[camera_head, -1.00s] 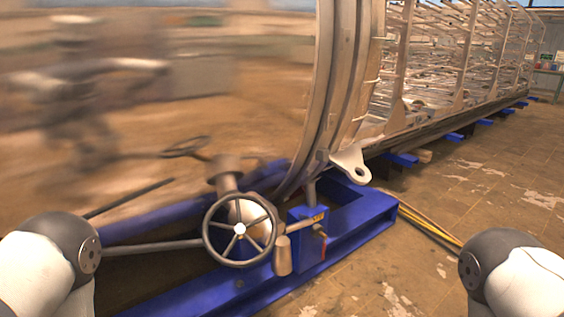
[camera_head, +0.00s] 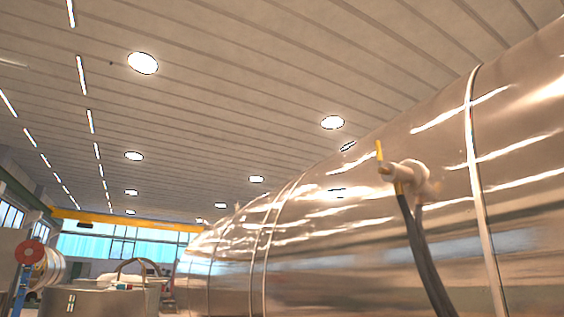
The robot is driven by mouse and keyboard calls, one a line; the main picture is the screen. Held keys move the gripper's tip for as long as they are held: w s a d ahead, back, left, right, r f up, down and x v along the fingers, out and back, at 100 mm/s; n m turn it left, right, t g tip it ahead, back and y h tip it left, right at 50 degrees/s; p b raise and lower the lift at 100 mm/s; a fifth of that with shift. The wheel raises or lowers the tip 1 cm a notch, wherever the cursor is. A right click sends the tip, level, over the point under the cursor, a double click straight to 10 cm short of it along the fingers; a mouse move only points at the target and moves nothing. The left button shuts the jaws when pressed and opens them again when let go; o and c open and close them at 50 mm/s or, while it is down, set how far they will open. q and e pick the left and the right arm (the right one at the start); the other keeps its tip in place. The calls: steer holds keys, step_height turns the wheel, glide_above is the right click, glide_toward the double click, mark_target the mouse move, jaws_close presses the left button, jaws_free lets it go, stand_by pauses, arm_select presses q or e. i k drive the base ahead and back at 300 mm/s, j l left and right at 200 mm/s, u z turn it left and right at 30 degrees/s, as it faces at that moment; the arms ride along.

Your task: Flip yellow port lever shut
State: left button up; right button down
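A small yellow lever (camera_head: 379,150) stands upright on a pale port (camera_head: 405,172) that sticks out from the side of the shiny metal chamber (camera_head: 345,240). A short yellow piece also shows just below the port. A dark hose (camera_head: 423,250) hangs down from the port. Neither of my grippers is in this view, and no part of my arms shows.
The chamber's curved metal wall fills the right side. At the lower left are a grey cylindrical vessel (camera_head: 105,301) and a red-ended roll (camera_head: 29,252). A yellow overhead beam (camera_head: 125,221) crosses at the back.

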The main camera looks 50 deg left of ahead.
mark_target(379, 151)
steer(key=u, duration=0.95)
